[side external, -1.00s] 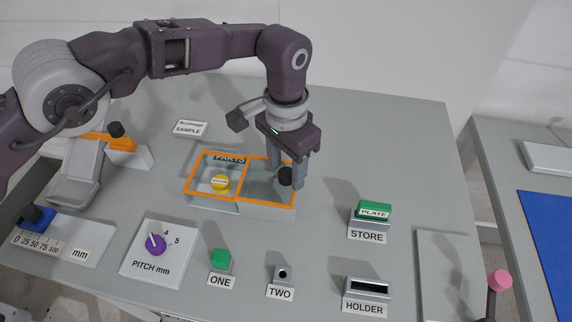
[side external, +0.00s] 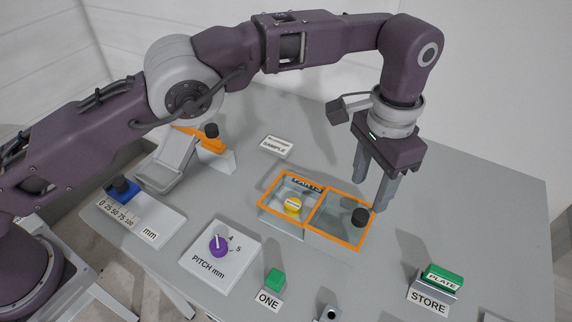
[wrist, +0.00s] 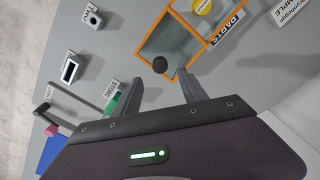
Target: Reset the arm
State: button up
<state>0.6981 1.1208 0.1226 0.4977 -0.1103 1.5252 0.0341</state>
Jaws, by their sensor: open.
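My gripper (side external: 369,190) points down at the right end of the orange-rimmed parts tray (side external: 317,190), its two fingers apart with nothing visible between them. A black round knob (side external: 360,216) sits at the tray's right compartment, just below and in front of the fingertips in the side view. In the wrist view my gripper (wrist: 159,82) is open, and the knob (wrist: 159,65) shows just beyond the gap between the fingers. A yellow round piece (side external: 293,205) lies in the left compartment.
A green plate block (side external: 442,277) rests on the STORE stand, right of the tray. A green block (side external: 275,278) stands at ONE.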

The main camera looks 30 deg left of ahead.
jog(key=w+a+r+n, duration=0.2)
jog(key=a+r, duration=0.5)
jog(key=r, duration=0.2)
jog(key=s+a+r+n+t+h, duration=0.1)
jog(key=s+a+r+t, duration=0.1)
jog(key=s+a+r, duration=0.35)
jog(key=s+a+r+n+t, duration=0.1)
jog(key=s+a+r+n, duration=0.15)
jog(key=a+r, duration=0.6)
jog(key=s+a+f+t, duration=0.1)
jog(key=s+a+f, duration=0.2)
jog(key=s, duration=0.3)
jog(key=s+a+f+n, duration=0.1)
jog(key=s+a+f, duration=0.2)
jog(key=s+a, duration=0.2)
jog(key=s+a+f+n+t+y, duration=0.1)
jog(key=s+a+f, duration=0.2)
jog(key=s, duration=0.6)
jog(key=shift+s+a+f+t, duration=0.15)
jog(key=shift+a+t, duration=0.15)
jog(key=shift+a, duration=0.65)
